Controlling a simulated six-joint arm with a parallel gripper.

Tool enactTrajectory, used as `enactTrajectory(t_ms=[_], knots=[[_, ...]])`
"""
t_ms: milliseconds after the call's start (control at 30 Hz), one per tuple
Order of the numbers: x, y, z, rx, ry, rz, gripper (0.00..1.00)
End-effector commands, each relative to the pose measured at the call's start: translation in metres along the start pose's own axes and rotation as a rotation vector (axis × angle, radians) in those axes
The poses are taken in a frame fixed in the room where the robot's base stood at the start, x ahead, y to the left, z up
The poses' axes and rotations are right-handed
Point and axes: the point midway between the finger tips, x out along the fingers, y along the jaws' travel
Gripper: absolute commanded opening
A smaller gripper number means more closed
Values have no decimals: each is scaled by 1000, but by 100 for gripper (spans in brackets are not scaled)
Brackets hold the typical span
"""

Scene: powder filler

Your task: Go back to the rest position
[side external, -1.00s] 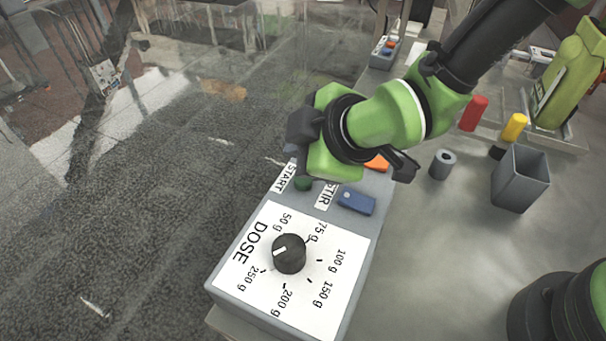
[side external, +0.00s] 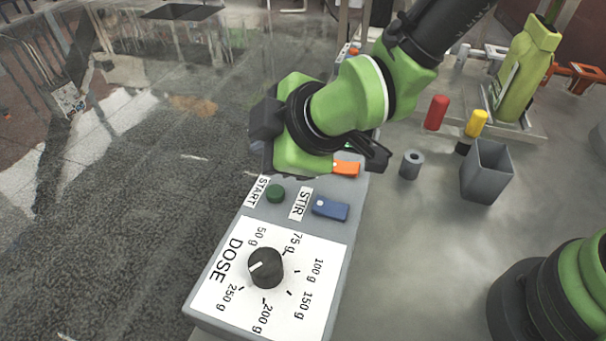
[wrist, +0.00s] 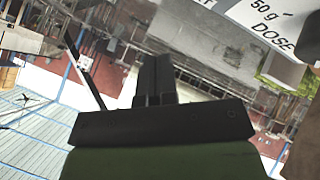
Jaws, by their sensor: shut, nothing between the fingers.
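My gripper (side external: 266,122) hangs over the far end of the grey control panel (side external: 213,315) in the side external view, clear of the START button. Its fingers (wrist: 155,75) are together and empty in the wrist view. The panel carries a green START button (side external: 275,193), a blue STIR switch (side external: 331,208), an orange switch (side external: 346,168) and a black DOSE knob (side external: 266,268). The knob's white mark points left, toward the side between 50 g and 250 g. Part of the panel's far end is hidden behind my wrist.
On the bench to the right stand a grey square container (side external: 486,172), a small grey cylinder (side external: 411,165), a red cylinder (side external: 436,113), a yellow one (side external: 476,123) and a green bottle (side external: 523,75). Open floor (side external: 120,230) lies left of the panel.

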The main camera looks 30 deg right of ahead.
Motion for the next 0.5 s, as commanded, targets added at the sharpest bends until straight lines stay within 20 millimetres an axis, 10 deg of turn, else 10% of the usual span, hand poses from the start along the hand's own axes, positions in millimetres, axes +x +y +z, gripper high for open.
enactTrajectory(t_ms=[267,500], knots=[[-18,19,0,96,9,-7,0],[-106,78,22,513,15,-41,0]])
